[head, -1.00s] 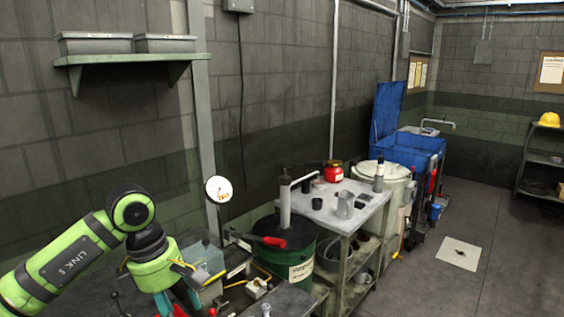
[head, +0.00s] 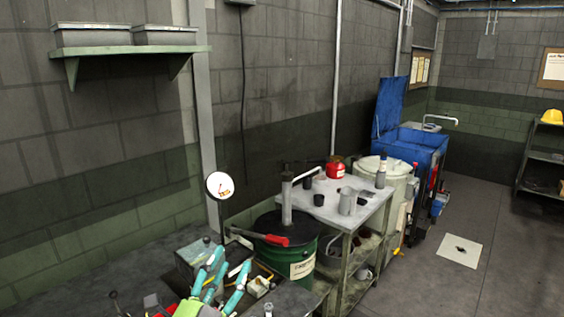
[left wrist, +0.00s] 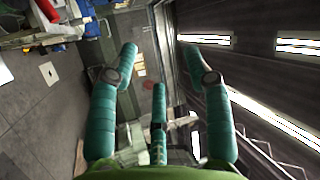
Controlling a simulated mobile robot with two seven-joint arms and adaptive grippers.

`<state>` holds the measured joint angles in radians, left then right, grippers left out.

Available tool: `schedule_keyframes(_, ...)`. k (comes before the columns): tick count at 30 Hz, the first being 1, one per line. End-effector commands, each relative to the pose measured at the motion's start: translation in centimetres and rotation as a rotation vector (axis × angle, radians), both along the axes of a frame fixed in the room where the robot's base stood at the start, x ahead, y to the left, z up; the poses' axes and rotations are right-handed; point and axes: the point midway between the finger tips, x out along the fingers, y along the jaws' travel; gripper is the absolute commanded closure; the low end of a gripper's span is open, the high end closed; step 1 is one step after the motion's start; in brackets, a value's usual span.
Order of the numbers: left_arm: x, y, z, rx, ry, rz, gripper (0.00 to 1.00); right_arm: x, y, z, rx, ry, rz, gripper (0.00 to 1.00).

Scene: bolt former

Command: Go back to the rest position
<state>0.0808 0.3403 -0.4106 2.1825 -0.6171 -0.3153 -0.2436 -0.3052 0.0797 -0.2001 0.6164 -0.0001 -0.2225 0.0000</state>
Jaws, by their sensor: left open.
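My left gripper (head: 226,270) shows at the bottom edge of the head view, in front of the bench (head: 120,268). Its teal fingers point upward and stand apart, with nothing between them. In the left wrist view the same gripper (left wrist: 160,72) has its three fingers spread and empty, with the room and ceiling lights beyond them. Most of my left arm is below the head view. My right gripper is in neither view.
A green drum (head: 304,264) with a pump stands to the right, then a cluttered table (head: 366,212) and a blue bin (head: 420,141). Open floor (head: 490,215) lies farther right.

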Motion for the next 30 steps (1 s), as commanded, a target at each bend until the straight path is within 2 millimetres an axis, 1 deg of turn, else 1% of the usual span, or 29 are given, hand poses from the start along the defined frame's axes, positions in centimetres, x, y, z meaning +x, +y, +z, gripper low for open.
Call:
schedule_keyframes(1,-0.2,2.0,-3.3,-0.103,0.155,0.067,0.50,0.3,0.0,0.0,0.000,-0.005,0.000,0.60)
schedule_keyframes(2,-0.5,3.3,-5.3,-0.162,0.247,0.108,0.50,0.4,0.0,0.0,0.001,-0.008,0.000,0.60)
schedule_keyframes(3,-1.1,4.6,-8.0,-0.231,0.364,0.161,0.50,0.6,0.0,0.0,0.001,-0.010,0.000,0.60)
schedule_keyframes(5,-2.6,6.4,-12.0,-0.327,0.537,0.236,0.50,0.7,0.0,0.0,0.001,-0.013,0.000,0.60)
schedule_keyframes(6,-4.0,7.3,-14.6,-0.385,0.648,0.282,0.50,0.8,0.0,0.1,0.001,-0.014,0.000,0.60)
schedule_keyframes(8,-6.4,8.3,-18.2,-0.461,0.806,0.351,0.50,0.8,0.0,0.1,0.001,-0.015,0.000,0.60)
schedule_keyframes(9,-8.1,8.9,-20.2,-0.503,0.901,0.392,0.50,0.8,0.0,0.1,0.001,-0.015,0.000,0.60)
schedule_keyframes(11,-10.7,9.3,-22.7,-0.555,1.024,0.444,0.50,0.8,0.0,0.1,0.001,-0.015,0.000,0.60)
schedule_keyframes(12,-12.3,9.5,-24.1,-0.582,1.097,0.477,0.50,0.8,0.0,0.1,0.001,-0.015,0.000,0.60)
schedule_keyframes(14,-14.6,9.7,-25.8,-0.617,1.196,0.518,0.50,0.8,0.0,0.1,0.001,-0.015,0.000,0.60)
schedule_keyframes(15,-16.0,9.7,-26.7,-0.638,1.254,0.544,0.50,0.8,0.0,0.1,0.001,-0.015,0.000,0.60)
schedule_keyframes(17,-18.2,9.7,-27.9,-0.662,1.337,0.579,0.50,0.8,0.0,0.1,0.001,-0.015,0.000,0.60)
schedule_keyframes(18,-19.6,9.7,-28.5,-0.677,1.391,0.602,0.50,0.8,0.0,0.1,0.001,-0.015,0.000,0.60)
schedule_keyframes(23,-25.0,9.5,-30.4,-0.724,1.581,0.683,0.50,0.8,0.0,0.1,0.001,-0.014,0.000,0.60)
schedule_keyframes(24,-26.3,9.4,-30.8,-0.734,1.628,0.702,0.50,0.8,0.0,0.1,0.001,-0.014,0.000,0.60)
schedule_keyframes(25,-26.7,9.4,-31.5,-0.737,1.648,0.711,0.50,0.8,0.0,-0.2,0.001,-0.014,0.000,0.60)
schedule_keyframes(27,-25.9,9.3,-34.0,-0.729,1.647,0.713,0.50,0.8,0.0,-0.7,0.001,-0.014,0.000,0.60)
schedule_keyframes(29,-25.6,9.3,-35.8,-0.726,1.651,0.715,0.50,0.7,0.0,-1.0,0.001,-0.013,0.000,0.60)
schedule_keyframes(30,-25.5,9.2,-37.0,-0.724,1.655,0.716,0.50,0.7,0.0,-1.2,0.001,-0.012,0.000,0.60)
